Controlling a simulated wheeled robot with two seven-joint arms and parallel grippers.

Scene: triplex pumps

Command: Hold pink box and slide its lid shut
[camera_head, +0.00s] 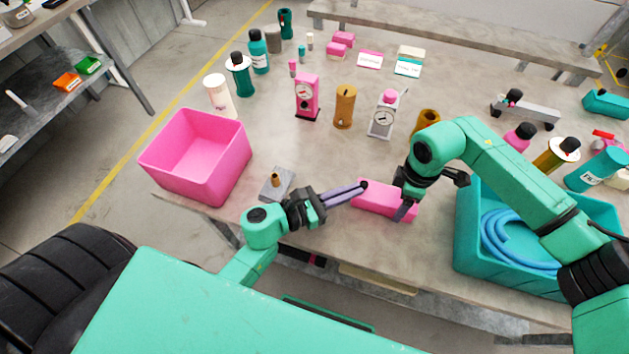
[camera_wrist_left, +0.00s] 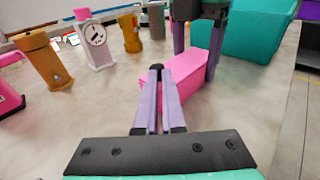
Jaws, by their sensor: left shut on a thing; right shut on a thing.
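The long pink box (camera_head: 387,203) lies on the grey table near its front edge. It also shows in the left wrist view (camera_wrist_left: 188,72). My right gripper (camera_head: 402,200) reaches down over the box with a finger on each side and is shut on it. My left gripper (camera_head: 357,187) comes from the left, its purple fingers nearly together at the box's left end. In the left wrist view, the left fingertips (camera_wrist_left: 155,69) meet the near end of the box. The small part between them is hidden, and I cannot make out the lid as a separate piece.
A teal crate (camera_head: 468,245) with a coiled blue hose (camera_head: 510,240) stands close on the right. A pink bin (camera_head: 215,172) is at the left. A small grey block with a brown peg (camera_head: 277,184) lies near my left wrist. Bottles and gauges stand behind.

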